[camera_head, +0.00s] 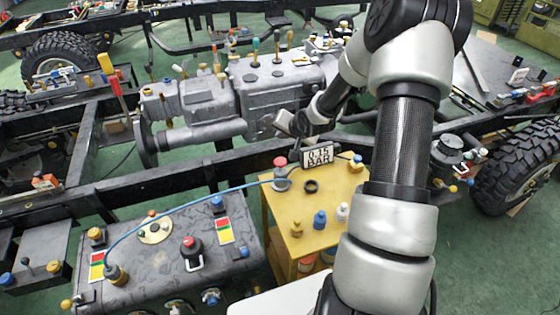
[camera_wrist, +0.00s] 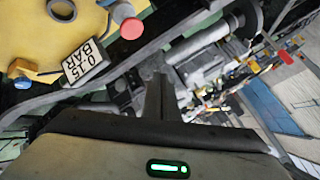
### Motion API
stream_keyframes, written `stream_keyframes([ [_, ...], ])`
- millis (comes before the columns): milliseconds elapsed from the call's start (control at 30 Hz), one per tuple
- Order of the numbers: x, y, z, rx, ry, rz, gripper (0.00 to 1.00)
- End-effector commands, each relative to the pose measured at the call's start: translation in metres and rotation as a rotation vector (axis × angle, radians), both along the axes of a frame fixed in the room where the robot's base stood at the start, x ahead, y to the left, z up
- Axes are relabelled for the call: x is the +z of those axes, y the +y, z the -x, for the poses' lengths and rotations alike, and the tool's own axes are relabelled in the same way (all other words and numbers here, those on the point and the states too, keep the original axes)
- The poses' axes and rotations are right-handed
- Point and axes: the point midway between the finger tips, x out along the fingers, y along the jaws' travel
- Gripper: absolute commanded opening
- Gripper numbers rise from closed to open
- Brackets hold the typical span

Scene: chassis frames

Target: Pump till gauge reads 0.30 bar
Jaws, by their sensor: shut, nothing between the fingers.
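The gauge (camera_head: 320,155) is a small black-framed sign reading 0.15 BAR at the back of a yellow bench; it also shows in the wrist view (camera_wrist: 86,62). Left of it on the bench stands a grey pump with a red knob (camera_head: 280,162), also in the wrist view (camera_wrist: 131,28). A blue hose (camera_head: 185,193) runs from near the pump to the dark tank on the left. My gripper (camera_head: 285,122) is beyond the gauge and the red knob, apart from both. In the wrist view its fingers (camera_wrist: 160,98) are together, with nothing between them.
The dark tank (camera_head: 160,265) has several knobs and fittings. A black chassis rail and grey gearbox (camera_head: 270,90) lie close behind the bench.

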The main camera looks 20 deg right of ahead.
Motion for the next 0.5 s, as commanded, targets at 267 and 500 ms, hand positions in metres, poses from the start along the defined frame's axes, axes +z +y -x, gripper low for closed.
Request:
stream_keyframes([
  [267,-0.010,0.000,0.000,0.001,0.001,0.001,0.00],
  [500,-0.040,0.000,0.000,0.001,0.001,0.001,0.00],
])
